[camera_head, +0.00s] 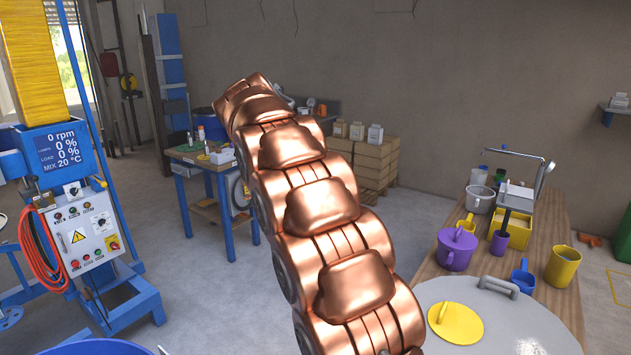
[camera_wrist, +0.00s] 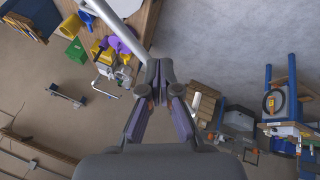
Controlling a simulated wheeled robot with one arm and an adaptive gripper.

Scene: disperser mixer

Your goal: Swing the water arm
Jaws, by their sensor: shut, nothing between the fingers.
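A smooth pale grey tube (camera_wrist: 122,32), which looks like the water arm, runs diagonally from the top edge of the wrist view down to my fingertips. My gripper (camera_wrist: 160,70) is shut and empty, with its fingertips beside the tube's lower end. I cannot tell whether they touch it. In the head view I cannot make out the tube, and my gripper is hidden behind my copper-coloured arm, which fills the middle.
A blue machine with a control box (camera_head: 83,235) stands at left. A blue-legged worktable (camera_head: 190,158) stands behind. Floor between is clear.

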